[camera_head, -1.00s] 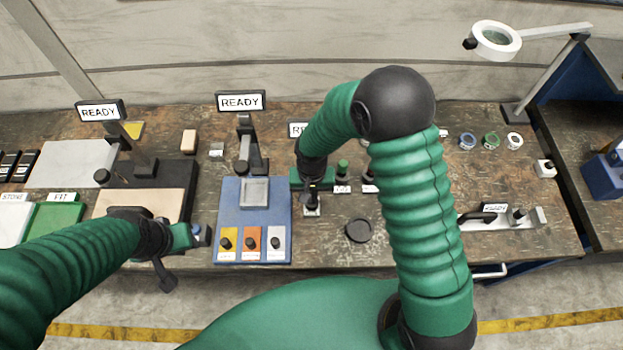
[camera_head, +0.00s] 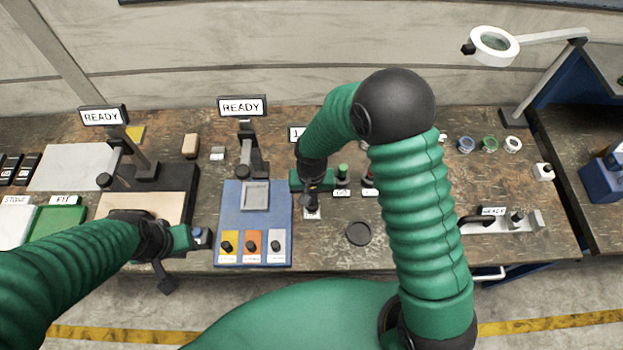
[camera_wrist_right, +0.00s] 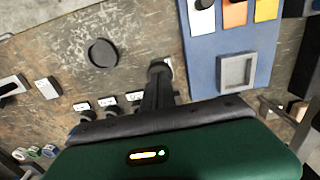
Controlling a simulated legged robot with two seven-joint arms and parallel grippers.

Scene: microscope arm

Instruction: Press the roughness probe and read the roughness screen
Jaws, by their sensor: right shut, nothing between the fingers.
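My right gripper (camera_head: 312,198) is shut and empty, pointing down over a small station right of the blue board. Its shut fingers also show in the right wrist view (camera_wrist_right: 159,72). The tips are at the small probe piece on a pale base (camera_head: 312,214); the fingers cover most of it, so contact is hard to tell. A small white screen (camera_head: 296,134) behind this station is mostly hidden by my right arm; only a "1"-like character shows. My left gripper (camera_head: 202,238) is near the bench's front edge, left of the blue board; its jaws are unclear.
The blue board (camera_head: 228,205) holds yellow, orange and white blocks and a grey tray. Two screens reading READY (camera_head: 242,106) (camera_head: 102,115) stand at the back. A dark round disc (camera_head: 359,233) lies right of the probe. A ring-lamp magnifier (camera_head: 494,45) overhangs the back right.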

